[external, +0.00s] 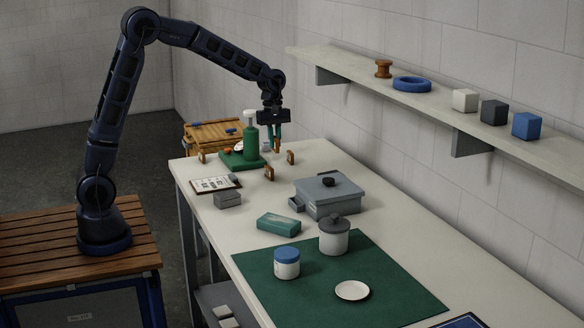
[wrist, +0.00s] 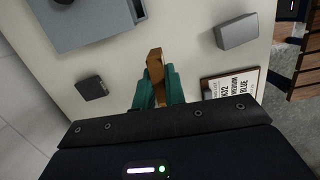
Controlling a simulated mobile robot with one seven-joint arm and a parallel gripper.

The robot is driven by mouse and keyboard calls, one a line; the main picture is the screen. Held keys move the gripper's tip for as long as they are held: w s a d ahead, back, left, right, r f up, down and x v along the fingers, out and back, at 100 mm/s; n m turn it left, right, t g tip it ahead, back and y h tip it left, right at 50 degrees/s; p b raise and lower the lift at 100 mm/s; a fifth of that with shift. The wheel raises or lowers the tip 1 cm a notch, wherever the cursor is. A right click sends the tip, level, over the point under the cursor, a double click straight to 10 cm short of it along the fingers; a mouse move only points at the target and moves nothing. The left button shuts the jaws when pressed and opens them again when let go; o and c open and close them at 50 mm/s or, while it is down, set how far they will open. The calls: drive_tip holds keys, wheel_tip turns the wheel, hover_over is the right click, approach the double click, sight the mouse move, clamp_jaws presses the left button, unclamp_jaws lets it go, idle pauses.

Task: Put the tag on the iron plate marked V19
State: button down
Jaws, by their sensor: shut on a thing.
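My gripper (external: 274,138) points down over the far end of the white table, beside the green bottle. Its teal fingers are shut on a small brown piece (wrist: 157,80), seen edge-on between them in the wrist view; I read no mark on it. I cannot tell whether it is the tag. Several small brown pieces stand on the table near the gripper, one at left (external: 202,156), one in front (external: 269,173) and one at right (external: 290,157). No V19 marking is legible, so I cannot tell which thing is the iron plate.
A green bottle (external: 250,140) stands on a green base close to the gripper. A clipboard (external: 215,184), a grey block (external: 227,199) and a grey lidded box (external: 330,195) are nearer. Jars (external: 286,265) and a white dish (external: 352,290) are on a green mat (external: 400,293). A wall shelf (external: 440,113) is at right.

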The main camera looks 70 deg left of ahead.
drive_tip(key=w+a+f, duration=0.5)
drive_tip(key=w+f, duration=0.1)
drive_tip(key=f, duration=0.2)
drive_tip(key=w+a, duration=0.2)
drive_tip(key=w, duration=1.8)
drive_tip(key=shift+s+d+f, duration=0.1)
drive_tip(key=shift+s+f, duration=0.05)
drive_tip(key=shift+f, duration=1.55)
drive_tip(key=shift+s+d+f, duration=0.1)
drive_tip(key=shift+f, duration=1.6)
drive_tip(key=shift+w+f, duration=0.2)
drive_tip(key=shift+f, duration=0.1)
drive_tip(key=shift+f, duration=0.1)
drive_tip(key=c, duration=1.5)
unclamp_jaws()
drive_tip(key=shift+f, duration=0.1)
drive_tip(key=shift+o, duration=0.2)
